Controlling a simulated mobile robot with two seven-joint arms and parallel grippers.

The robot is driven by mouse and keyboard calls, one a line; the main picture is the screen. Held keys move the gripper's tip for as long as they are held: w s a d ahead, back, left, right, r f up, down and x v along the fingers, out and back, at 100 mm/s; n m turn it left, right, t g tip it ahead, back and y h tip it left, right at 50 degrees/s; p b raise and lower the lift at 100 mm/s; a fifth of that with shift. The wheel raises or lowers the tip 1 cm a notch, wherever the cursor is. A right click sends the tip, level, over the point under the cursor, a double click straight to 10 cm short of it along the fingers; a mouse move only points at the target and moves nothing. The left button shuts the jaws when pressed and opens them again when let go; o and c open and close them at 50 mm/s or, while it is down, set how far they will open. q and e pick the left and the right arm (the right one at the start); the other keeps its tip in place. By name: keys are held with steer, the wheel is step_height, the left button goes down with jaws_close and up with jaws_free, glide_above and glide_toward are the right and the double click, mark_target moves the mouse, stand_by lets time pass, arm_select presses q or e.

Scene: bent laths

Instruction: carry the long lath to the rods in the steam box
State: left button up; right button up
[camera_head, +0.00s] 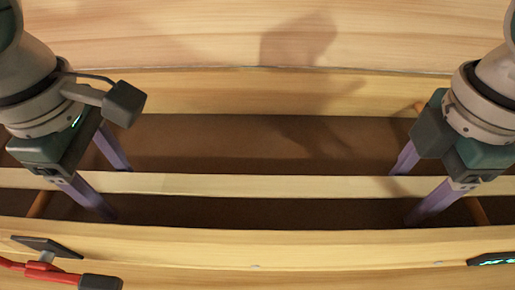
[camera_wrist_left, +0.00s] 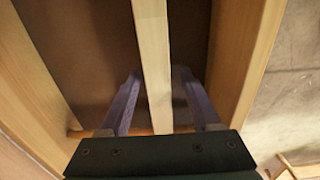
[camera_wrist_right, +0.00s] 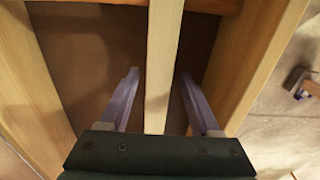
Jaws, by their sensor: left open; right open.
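The long pale lath (camera_head: 255,185) runs straight from left to right inside the long wooden steam box (camera_head: 255,240), which has a dark brown floor. My left gripper (camera_head: 120,190) is open, with one purple finger on each side of the lath near its left part. My right gripper (camera_head: 402,197) straddles it the same way near the right part. Both wrist views show gaps between the lath (camera_wrist_left: 155,60) and the fingers. Brown rods cross the box near its ends, one at left (camera_head: 40,204) and one at right (camera_head: 480,212). The lath passes over them; contact is unclear.
A red-handled tool (camera_head: 40,270) with dark ends lies at the front left. A dark device with green lights (camera_head: 492,259) is at the front right. The box walls (camera_wrist_left: 255,60) rise close on both sides of the fingers. The wooden surface behind the box is clear.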

arm_select(q)
steer(key=shift+r, duration=0.15)
arm_select(e)
steer(key=shift+r, duration=0.2)
arm_select(q)
step_height(320, 180, up, 12)
arm_select(e)
step_height(320, 180, up, 12)
stand_by(0.3)
arm_select(q)
steer(key=shift+s, duration=0.1)
stand_by(0.4)
